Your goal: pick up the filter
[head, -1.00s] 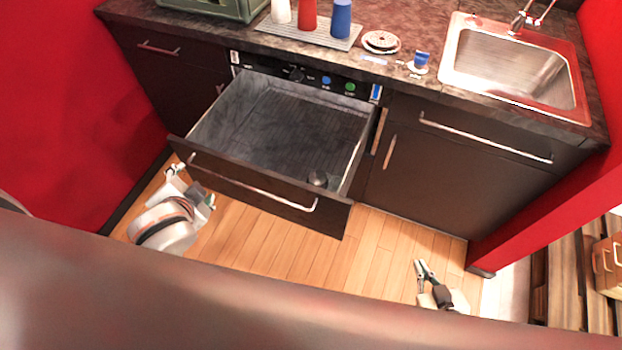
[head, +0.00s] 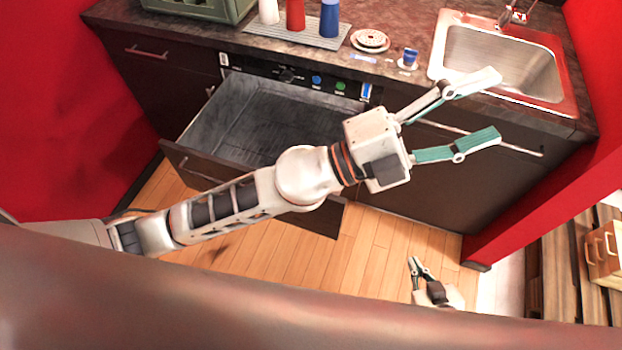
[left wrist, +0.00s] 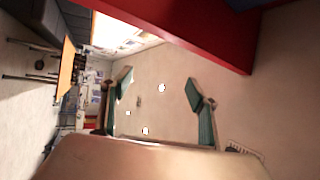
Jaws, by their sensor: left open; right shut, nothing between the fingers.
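I cannot tell for sure which thing is the filter. A round white piece with a patterned face (head: 370,40) lies on the counter left of the sink. A small blue cup-like piece on a white base (head: 409,59) stands beside it. The inside right of the open drawer (head: 240,125) is partly hidden behind my left arm. My left gripper (head: 488,108) is open and empty, in front of the counter and sink cabinet; in the left wrist view its fingers (left wrist: 160,88) are spread with nothing between them. My right gripper (head: 417,266) is shut and empty, low over the floor.
The sink (head: 505,60) is at the right of the counter. A grey mat (head: 283,35) holds a white, a red (head: 295,14) and a blue bottle (head: 329,18). A green crate (head: 200,8) stands at the back left. Red walls bound both sides. Wooden floor lies free in front.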

